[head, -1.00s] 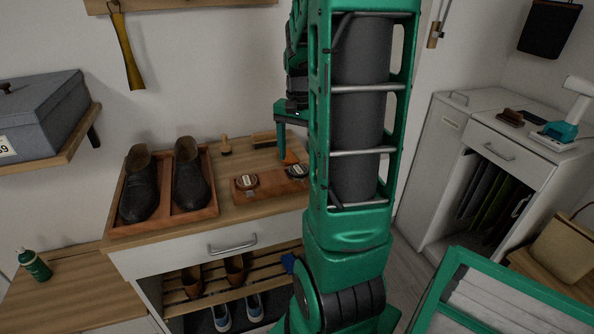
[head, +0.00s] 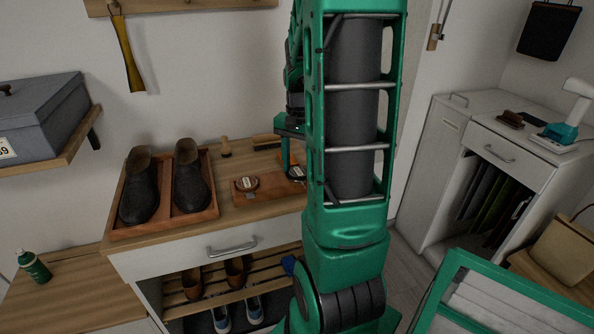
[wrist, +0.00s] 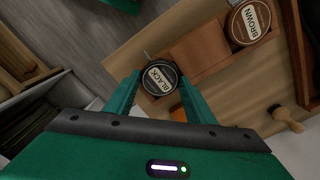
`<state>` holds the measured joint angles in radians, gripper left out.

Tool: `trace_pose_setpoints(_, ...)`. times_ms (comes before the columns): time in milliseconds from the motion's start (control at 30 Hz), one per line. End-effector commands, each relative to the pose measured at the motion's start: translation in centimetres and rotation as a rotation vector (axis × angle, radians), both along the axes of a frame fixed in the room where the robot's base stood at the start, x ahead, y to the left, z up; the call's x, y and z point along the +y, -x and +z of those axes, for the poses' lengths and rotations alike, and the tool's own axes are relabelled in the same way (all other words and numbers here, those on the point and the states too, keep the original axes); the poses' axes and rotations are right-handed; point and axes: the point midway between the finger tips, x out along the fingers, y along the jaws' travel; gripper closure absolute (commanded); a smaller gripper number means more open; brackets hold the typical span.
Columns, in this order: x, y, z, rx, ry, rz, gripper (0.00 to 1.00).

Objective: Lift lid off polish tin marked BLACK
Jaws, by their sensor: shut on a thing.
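The polish tin marked BLACK (wrist: 160,77) shows in the wrist view, its dark lid lettered in white. My gripper (wrist: 160,92) has one green finger on each side of this tin's lid and is shut on it. In the head view the BLACK tin (head: 297,173) is at the right end of the wooden tray, partly hidden by my arm. I cannot tell whether the lid is apart from the tin body. The tin marked BROWN (wrist: 250,21) sits in the tray; it also shows in the head view (head: 246,184).
The wooden tray (head: 262,200) lies on the cabinet top. A shoe tray (head: 160,226) with two dark shoes stands to its left. A brush (head: 265,141) and a wooden-handled dauber (head: 225,147) are behind. An orange object (wrist: 178,112) is close by my right finger.

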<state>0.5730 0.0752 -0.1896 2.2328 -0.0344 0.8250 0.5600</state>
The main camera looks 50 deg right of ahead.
Motion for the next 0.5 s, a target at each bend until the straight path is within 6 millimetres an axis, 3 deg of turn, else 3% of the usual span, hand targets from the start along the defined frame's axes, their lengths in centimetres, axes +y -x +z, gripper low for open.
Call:
trace_pose_setpoints(267, -0.1, 0.0, 1.1, 0.000, 0.001, -0.001, 0.71)
trace_pose_setpoints(467, -0.1, -0.1, 4.5, -0.004, 0.004, -0.001, 0.71)
trace_pose_setpoints(500, 1.1, -0.1, 4.9, -0.003, 0.002, 0.003, 0.71)
